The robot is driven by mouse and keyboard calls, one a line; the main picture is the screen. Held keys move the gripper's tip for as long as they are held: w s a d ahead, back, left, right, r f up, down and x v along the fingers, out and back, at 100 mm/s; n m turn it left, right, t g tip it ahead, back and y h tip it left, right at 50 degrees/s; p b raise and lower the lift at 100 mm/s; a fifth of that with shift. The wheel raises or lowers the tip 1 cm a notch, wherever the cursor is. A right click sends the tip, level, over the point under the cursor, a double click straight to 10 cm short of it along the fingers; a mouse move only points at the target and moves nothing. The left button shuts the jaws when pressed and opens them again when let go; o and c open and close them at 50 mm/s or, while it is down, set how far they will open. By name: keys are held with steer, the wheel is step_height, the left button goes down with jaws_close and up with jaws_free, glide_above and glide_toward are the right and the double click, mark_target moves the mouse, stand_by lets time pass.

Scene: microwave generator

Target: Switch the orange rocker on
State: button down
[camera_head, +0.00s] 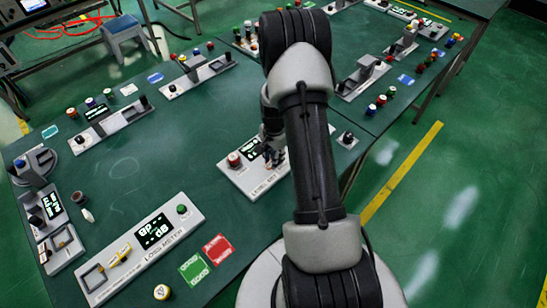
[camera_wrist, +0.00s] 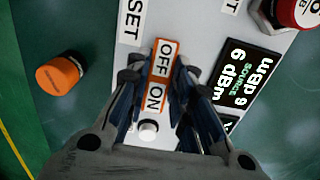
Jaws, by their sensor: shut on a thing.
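The orange rocker (camera_wrist: 162,62) is an orange-framed switch with white OFF and ON labels, set in a light grey panel (camera_wrist: 110,60). In the wrist view my gripper (camera_wrist: 157,80) has a fingertip on each side of the rocker, closed in against its sides. The OFF label lies between the fingertips and the ON label nearer the wrist. Which end is pressed down cannot be told. In the head view my gripper (camera_head: 271,145) is down at the panel (camera_head: 262,190), and it and my arm hide the rocker.
The panel carries a lit display (camera_wrist: 246,74), a red knob (camera_wrist: 297,10) and a white round button (camera_wrist: 148,128). An orange cap (camera_wrist: 61,74) stands beside the panel. Other instrument panels, such as the LOSS METER one (camera_head: 165,255), and several small knobs stand around the green table.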

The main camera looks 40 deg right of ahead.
steer(key=shift+d+y, duration=0.25)
steer(key=shift+y, duration=0.45)
steer(key=shift+d+f+y, duration=0.2)
steer(key=shift+d+y, duration=0.05)
steer(key=shift+y, duration=0.65)
steer(key=shift+r+y+b, duration=0.1)
steer(key=shift+y+b, duration=0.6)
steer(key=shift+y, duration=0.3)
steer(key=c, duration=1.4)
jaws_free()
steer(key=shift+r, duration=0.1)
